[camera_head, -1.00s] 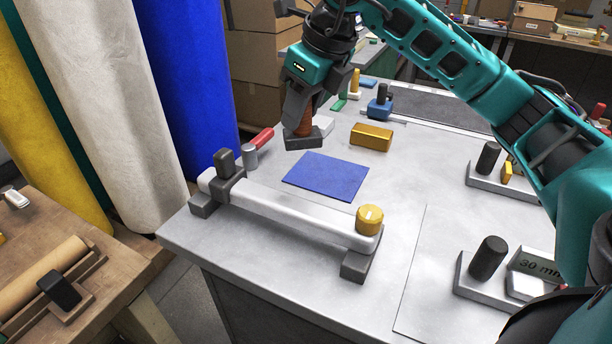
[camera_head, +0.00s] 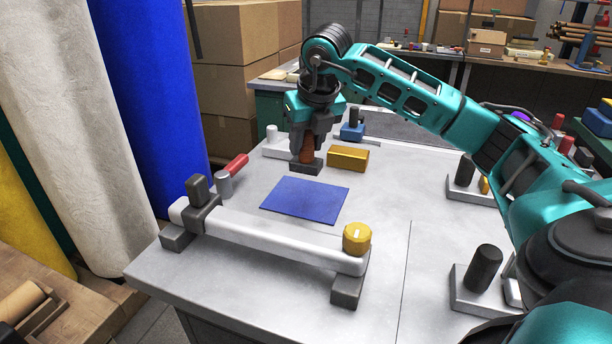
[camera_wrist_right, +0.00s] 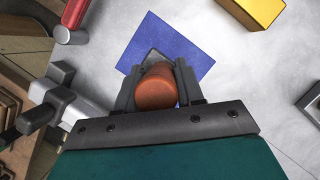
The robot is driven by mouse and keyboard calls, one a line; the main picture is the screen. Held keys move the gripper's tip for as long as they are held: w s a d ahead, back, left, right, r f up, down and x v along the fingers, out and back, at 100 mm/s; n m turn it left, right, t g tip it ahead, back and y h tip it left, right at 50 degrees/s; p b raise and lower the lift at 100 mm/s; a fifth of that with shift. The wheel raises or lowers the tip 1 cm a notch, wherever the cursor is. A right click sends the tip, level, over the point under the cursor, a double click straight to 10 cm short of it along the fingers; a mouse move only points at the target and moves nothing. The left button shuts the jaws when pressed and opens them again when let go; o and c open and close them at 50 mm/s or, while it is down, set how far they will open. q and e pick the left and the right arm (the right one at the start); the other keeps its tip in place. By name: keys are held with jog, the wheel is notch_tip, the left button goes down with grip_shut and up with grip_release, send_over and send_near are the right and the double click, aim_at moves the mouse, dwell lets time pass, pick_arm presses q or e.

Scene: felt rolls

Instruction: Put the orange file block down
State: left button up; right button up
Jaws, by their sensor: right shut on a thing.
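The orange file block has an orange-brown round handle (camera_head: 307,149) on a flat dark grey base (camera_head: 305,167). My right gripper (camera_head: 311,142) points down and is shut on the handle. In the right wrist view the orange handle (camera_wrist_right: 156,88) sits between both fingers, and most of the base is hidden below it. The base is over or on the grey bench top, just behind the blue sheet (camera_head: 305,201); I cannot tell whether it touches the bench. My left gripper is not in view.
A yellow block (camera_head: 348,158) lies close right of the file block. A red-handled tool (camera_head: 236,166) lies to the left. A white bar with a yellow knob (camera_head: 357,238) spans the bench front. Bare bench (camera_head: 388,200) shows right of the blue sheet.

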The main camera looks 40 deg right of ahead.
aim_at(308, 162)
jog(key=shift+f+b, duration=0.35)
jog(key=shift+f, duration=2.9)
jog(key=shift+f, duration=0.2)
jog(key=o, duration=1)
jog(key=shift+o, duration=0.2)
jog(key=shift+r, duration=0.5)
jog(key=p+v, duration=0.1)
jog(key=v, duration=1)
jog(key=shift+s+r, duration=0.2)
